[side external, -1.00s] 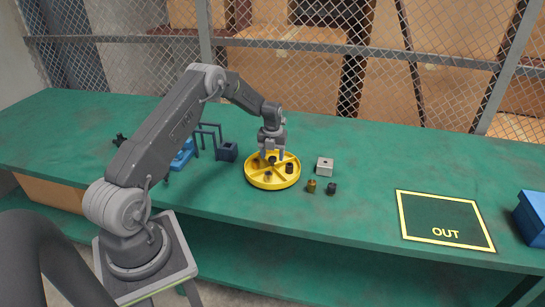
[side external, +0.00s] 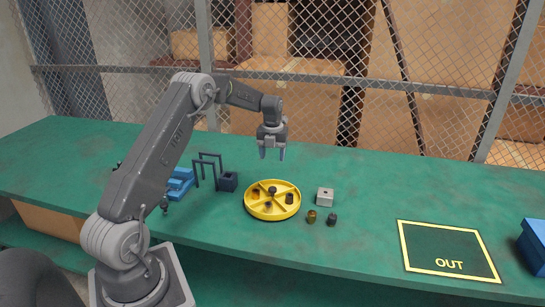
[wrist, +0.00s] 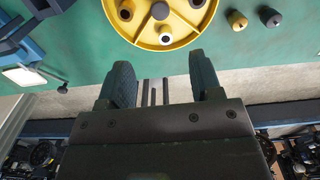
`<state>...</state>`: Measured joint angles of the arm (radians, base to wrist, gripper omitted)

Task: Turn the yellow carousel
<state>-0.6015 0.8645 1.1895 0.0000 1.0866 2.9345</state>
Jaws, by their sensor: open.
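The yellow carousel (side external: 257,211) is a round, shallow tray with dividers and a dark hub, lying on the green bench. Several small dark and metallic parts sit in its compartments. It also shows at the top of the wrist view (wrist: 150,40), partly cut off. My gripper (side external: 272,153) is in the air above the carousel and clear of it, with its fingers pointing down. In the wrist view my gripper (wrist: 155,75) has its two fingers spread with nothing between them.
A grey block (side external: 325,197), a brass part (side external: 311,216) and a dark part (side external: 332,219) stand right of the carousel. The OUT square (side external: 449,264) is empty. A mesh fence stands behind.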

